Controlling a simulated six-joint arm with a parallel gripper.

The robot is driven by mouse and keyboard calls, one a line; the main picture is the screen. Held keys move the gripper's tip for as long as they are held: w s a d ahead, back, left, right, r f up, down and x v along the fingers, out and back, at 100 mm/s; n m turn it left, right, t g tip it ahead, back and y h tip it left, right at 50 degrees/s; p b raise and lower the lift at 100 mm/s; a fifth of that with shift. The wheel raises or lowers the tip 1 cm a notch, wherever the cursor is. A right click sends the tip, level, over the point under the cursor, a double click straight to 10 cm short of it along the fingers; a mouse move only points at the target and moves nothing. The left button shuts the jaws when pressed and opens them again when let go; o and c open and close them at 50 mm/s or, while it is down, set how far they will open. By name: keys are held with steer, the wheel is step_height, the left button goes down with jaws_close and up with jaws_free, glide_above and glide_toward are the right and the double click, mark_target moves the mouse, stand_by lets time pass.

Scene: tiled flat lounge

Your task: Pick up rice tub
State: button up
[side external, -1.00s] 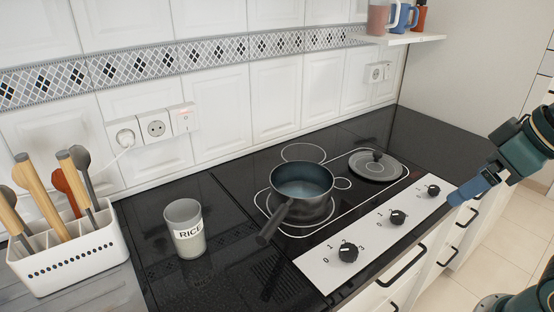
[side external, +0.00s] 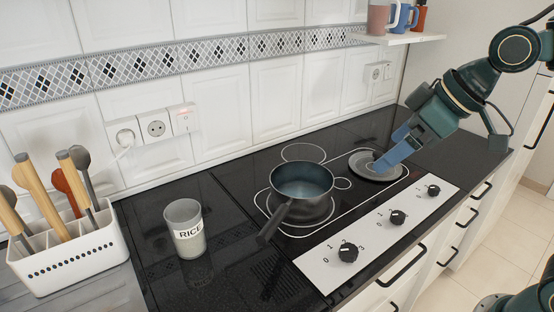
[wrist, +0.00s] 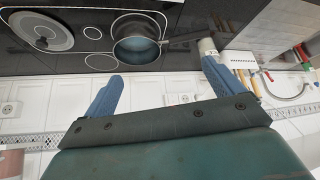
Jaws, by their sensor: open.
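The rice tub (side external: 185,230) is a clear, upright container with a white label reading RICE. It stands on the black counter at the left of the hob in the side view. In the wrist view the tub (wrist: 207,46) shows small, just beyond the tip of my right-hand finger and partly hidden by it. My gripper (side external: 391,152) is over the right end of the hob in the side view, with the pot between it and the tub. In the wrist view my gripper's (wrist: 160,75) blue fingers are wide apart with nothing between them.
A dark pot (side external: 302,183) with its handle toward the front sits on the hob. A round lid (side external: 365,168) lies at the hob's right end. A white utensil holder (side external: 75,262) stands left of the tub. Control knobs (side external: 397,217) line the front. A shelf (side external: 405,38) holds mugs.

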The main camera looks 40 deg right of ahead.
steer(key=w+a+f+n+y, duration=0.1)
steer(key=w+a+n+y, duration=0.15)
steer(key=w+a, duration=0.6)
steer(key=n+g+y, duration=0.2)
steer(key=n+y, duration=0.5)
steer(key=y, duration=0.1)
glide_above(187, 230)
steer(key=w+d, duration=0.3)
steer(key=d, duration=0.1)
steer(key=f, duration=1.5)
steer(key=shift+s+a+f, duration=0.1)
steer(key=shift+s+f, duration=0.05)
steer(key=shift+s, duration=0.1)
steer(key=shift+f, duration=0.15)
steer(key=shift+f, duration=1.6)
steer(key=shift+f, duration=0.1)
